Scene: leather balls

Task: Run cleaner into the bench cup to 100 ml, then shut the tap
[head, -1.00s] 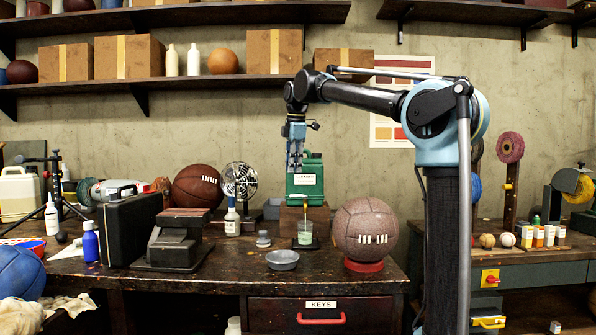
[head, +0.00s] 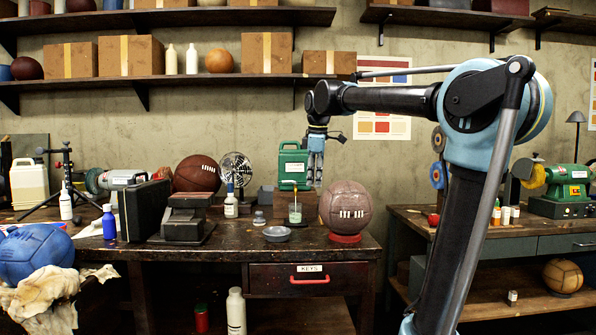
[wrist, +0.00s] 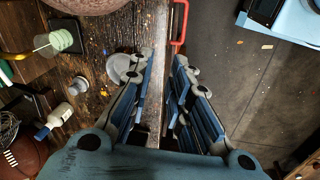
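The green cleaner can (head: 292,168) with a white label stands on a wooden block at the back of the bench. The small clear bench cup (head: 295,213) stands below its front, with pale green in it. In the wrist view the cup (wrist: 47,45) sits on a dark pad at upper left. A thin pale line shows at the cup; I cannot tell if it is running liquid. My gripper (head: 316,180) hangs beside the can's right side, empty. Its fingers (wrist: 160,85) are apart.
A brown ball (head: 346,206) on a red ring stands right of the cup. A grey dish (head: 277,234) lies in front on the bench (head: 240,247). A white bottle (head: 231,203) and small fan (head: 236,170) stand left. Floor is clear between the two benches.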

